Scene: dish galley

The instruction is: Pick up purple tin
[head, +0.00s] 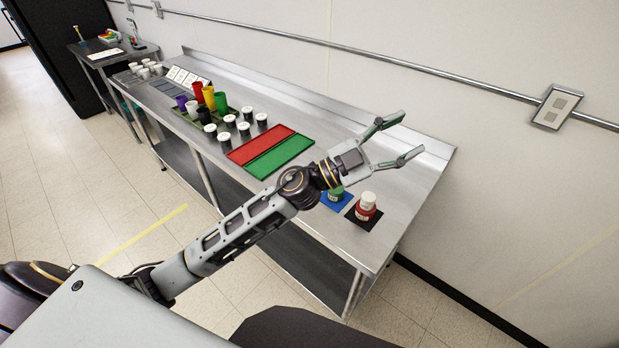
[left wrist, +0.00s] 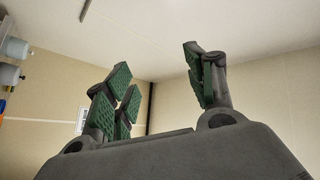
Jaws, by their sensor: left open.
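A purple cup-like tin (head: 181,102) stands on the steel counter (head: 340,143) in the head view, left of the red, yellow and green cups. My left gripper (head: 408,137) is open and empty. It is raised over the right end of the counter, far to the right of the purple tin. In the left wrist view the open fingers (left wrist: 160,88) point toward bare wall and ceiling, with nothing between them. The purple tin does not show in the left wrist view. My right gripper is not in view.
Red (head: 262,144) and green (head: 280,157) mats lie mid-counter. Several white-lidded dark jars (head: 244,129) stand left of them. A red jar (head: 365,207) stands on a black mat at the front right. A wall runs behind the counter.

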